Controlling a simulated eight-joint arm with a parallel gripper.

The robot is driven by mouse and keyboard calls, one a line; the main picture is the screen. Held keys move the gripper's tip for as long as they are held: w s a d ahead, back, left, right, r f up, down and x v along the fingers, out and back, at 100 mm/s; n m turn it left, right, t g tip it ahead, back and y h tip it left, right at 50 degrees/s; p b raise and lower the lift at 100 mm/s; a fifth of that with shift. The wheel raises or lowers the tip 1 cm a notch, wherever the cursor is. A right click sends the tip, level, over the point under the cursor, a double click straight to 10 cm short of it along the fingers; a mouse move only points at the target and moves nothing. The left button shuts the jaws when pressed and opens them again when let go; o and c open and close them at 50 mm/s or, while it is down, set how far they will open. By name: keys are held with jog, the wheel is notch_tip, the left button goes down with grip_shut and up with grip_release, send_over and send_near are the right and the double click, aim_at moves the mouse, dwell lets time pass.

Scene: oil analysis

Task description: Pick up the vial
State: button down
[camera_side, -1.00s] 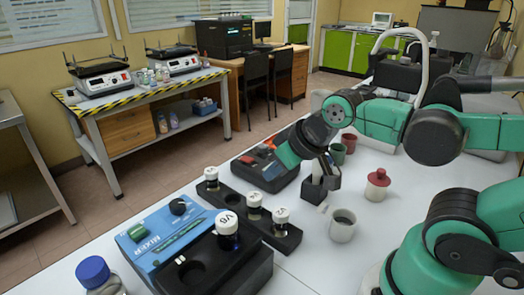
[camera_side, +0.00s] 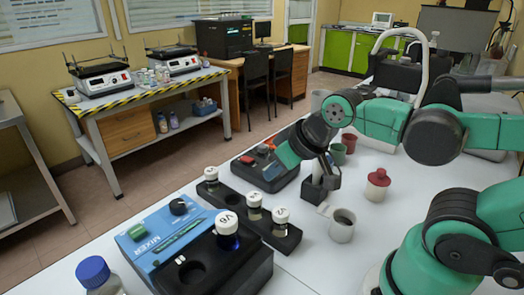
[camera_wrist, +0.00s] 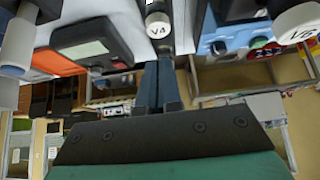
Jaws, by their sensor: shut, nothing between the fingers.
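My gripper (camera_side: 331,178) is shut and empty; its closed fingers (camera_wrist: 158,68) show in the middle of the wrist view. In the side view it hangs right of the black rack (camera_side: 235,209), apart from the vials. The rack holds white-capped vials: one at its far end (camera_side: 211,177), one in the middle (camera_side: 254,203) and one at the near right end (camera_side: 281,219). Another vial with a white cap and dark blue contents (camera_side: 228,236) stands upright in the mixer. In the wrist view a cap marked V4 (camera_wrist: 158,26) lies just beyond the fingertips, and another marked cap (camera_wrist: 300,24) is at upper right.
The blue and black mixer (camera_side: 158,242) stands at front left, beside a blue-capped bottle (camera_side: 93,271). A white cup (camera_side: 342,227), a red-capped bottle (camera_side: 377,186) and a dark device with a red part (camera_side: 265,168) stand around the gripper.

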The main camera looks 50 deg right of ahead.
jog(key=shift+c, duration=1.7)
grip_release()
jog(key=m+g, duration=0.2)
jog(key=g, duration=0.5)
send_near(226, 218)
jog(key=f, duration=0.5)
jog(key=shift+w+d, duration=0.15)
jog(key=shift+d, duration=0.05)
jog(key=shift+a+f+m, duration=0.15)
jog(key=shift+a+m, duration=0.05)
jog(key=shift+m, duration=0.1)
jog(key=shift+f, duration=2.7)
